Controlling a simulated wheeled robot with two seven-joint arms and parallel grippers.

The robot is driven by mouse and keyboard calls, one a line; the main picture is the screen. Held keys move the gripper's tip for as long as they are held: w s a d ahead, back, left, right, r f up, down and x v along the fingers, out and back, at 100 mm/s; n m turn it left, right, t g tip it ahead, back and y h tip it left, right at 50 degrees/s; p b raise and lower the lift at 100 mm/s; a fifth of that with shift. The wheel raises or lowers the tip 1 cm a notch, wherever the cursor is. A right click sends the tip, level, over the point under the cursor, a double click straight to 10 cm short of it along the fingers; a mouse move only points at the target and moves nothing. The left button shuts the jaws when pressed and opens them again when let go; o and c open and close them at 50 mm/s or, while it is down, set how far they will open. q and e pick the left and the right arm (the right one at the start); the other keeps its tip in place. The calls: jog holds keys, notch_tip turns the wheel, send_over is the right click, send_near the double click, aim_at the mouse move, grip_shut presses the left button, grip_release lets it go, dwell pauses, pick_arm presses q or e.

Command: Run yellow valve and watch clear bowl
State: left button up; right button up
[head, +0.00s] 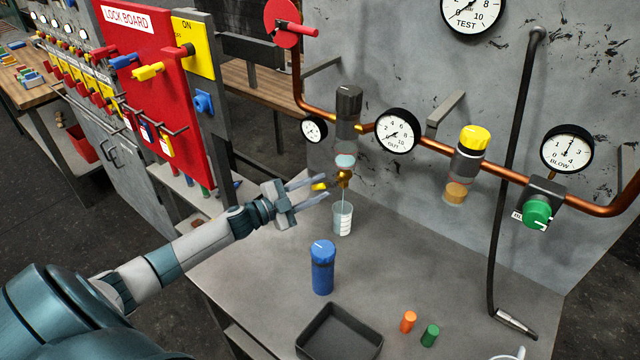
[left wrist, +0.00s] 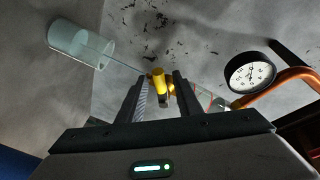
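The yellow valve (head: 319,185) is a small handle on a brass fitting under the clear bowl (head: 345,161), which holds pale bluish liquid low down. The bowl hangs below a dark grey filter head (head: 348,105). My left gripper (head: 323,188) is open, its fingers on either side of the yellow handle. In the left wrist view, the handle (left wrist: 158,78) shows between the fingertips of the gripper (left wrist: 158,92), with a gap on each side. A clear measuring cup (head: 342,217) stands below the fitting. A thin line, seemingly a stream, runs from the fitting into it. My right gripper is out of view.
A copper pipe carries gauges (head: 396,131), a yellow-capped unit (head: 470,150) and a green knob (head: 537,212). A red lock board (head: 145,85) stands left.

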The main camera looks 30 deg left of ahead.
pick_arm(q)
jog(key=shift+w+d, duration=0.2)
jog(key=shift+w, duration=0.25)
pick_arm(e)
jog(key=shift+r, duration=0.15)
pick_arm(q)
jog(key=shift+c, duration=0.6)
grip_shut()
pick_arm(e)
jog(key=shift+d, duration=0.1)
pick_arm(q)
jog(key=shift+a, duration=0.1)
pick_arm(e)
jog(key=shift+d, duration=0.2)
